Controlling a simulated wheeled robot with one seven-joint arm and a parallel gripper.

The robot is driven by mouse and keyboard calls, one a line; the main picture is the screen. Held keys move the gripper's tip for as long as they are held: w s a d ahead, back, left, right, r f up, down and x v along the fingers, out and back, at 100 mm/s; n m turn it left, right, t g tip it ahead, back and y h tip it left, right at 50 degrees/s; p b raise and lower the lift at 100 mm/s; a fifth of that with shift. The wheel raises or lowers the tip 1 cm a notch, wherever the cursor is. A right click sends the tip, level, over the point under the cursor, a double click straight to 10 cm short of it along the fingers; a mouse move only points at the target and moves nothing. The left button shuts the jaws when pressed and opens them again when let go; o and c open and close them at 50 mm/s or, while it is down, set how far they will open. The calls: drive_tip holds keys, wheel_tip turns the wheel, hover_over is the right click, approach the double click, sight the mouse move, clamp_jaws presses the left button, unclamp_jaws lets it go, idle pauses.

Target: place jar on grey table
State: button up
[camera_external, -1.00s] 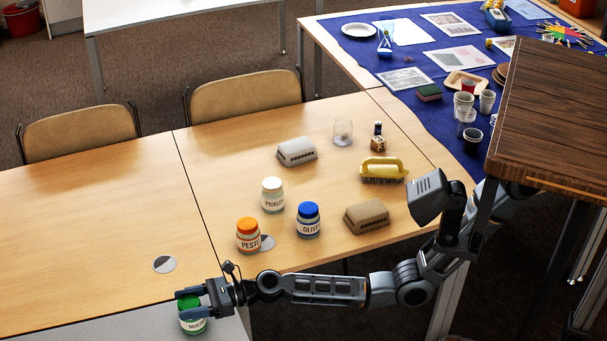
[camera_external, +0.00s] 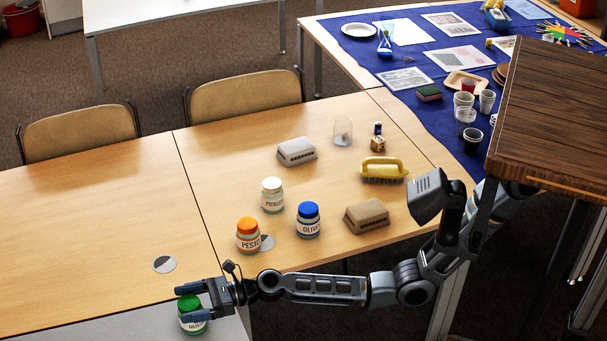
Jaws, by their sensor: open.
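A jar with a green lid and a white label (camera_external: 191,316) stands on the grey table (camera_external: 130,329) at the lower left. My gripper (camera_external: 190,303) is open around this jar, with one finger on the far side and one on the near side. The fingers partly hide the jar and its label. Three more jars stand on the wooden table: a pesto jar with an orange lid (camera_external: 248,236), an olive jar with a blue lid (camera_external: 308,221) and a jar with a cream lid (camera_external: 272,196).
The wooden table (camera_external: 80,230) also holds a grey butter dish (camera_external: 296,151), a tan butter dish (camera_external: 367,216), a yellow brush (camera_external: 382,169), a clear glass (camera_external: 342,131) and a small bottle (camera_external: 378,138). Its left half is mostly clear.

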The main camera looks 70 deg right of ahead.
drive_tip(key=p+v, duration=0.3)
drive_tip(key=v, duration=0.9)
drive_tip(key=shift+f, duration=0.15)
drive_tip(key=s+d+f+n+t+h, duration=0.1)
drive_tip(key=s+d+f+n+h, duration=0.4)
drive_tip(key=s+d, duration=0.6)
drive_tip(key=s+d+f+n+h, duration=0.2)
drive_tip(key=s+d+f+n, duration=0.5)
drive_tip(key=d, duration=0.7)
drive_tip(key=s+d+r+n+h, duration=0.1)
drive_tip(key=s+d+r+n, duration=0.1)
drive_tip(key=s+r+n, duration=0.3)
drive_tip(key=s+d+r+n+h, duration=0.2)
drive_tip(key=s+r+n, duration=0.3)
drive_tip(key=s, duration=0.8)
drive_tip(key=s+d+r+n+h, duration=0.2)
drive_tip(key=s+r+n, duration=0.3)
drive_tip(key=s, duration=0.4)
drive_tip(key=shift+s+d+n, duration=0.2)
drive_tip(key=shift+d+n, duration=0.1)
drive_tip(key=shift+d, duration=0.55)
